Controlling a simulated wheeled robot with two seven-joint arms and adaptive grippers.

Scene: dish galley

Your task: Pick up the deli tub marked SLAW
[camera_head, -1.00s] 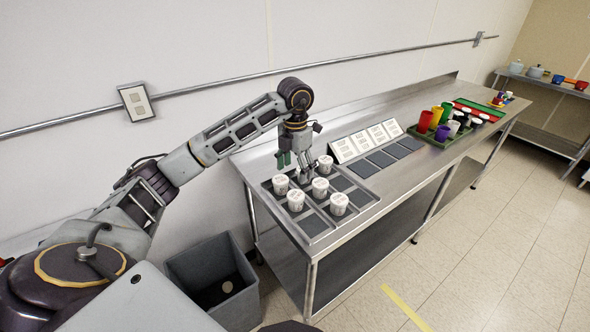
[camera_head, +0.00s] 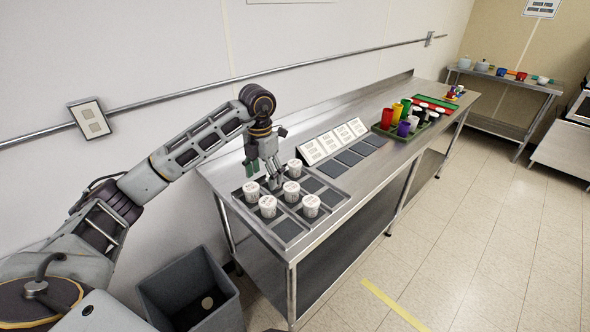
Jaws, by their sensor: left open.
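Several white deli tubs stand upright in a dark divided tray (camera_head: 289,229) at the near end of the steel counter. They are a left tub (camera_head: 251,191), a front tub (camera_head: 267,206), a middle tub (camera_head: 291,193), a right tub (camera_head: 311,206) and a back tub (camera_head: 294,168). Their markings are too small to read, so I cannot tell which is SLAW. My left gripper (camera_head: 274,182) is open and points down among the tubs, between the left, middle and back ones. I cannot tell whether its fingers touch a tub. My right gripper is not in view.
White cards (camera_head: 334,141) stand behind dark pads on the counter. Farther along is a green crate (camera_head: 405,129) of coloured cups. A grey bin (camera_head: 190,290) stands on the floor at the counter's near end. A wall rail (camera_head: 250,77) runs behind my arm.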

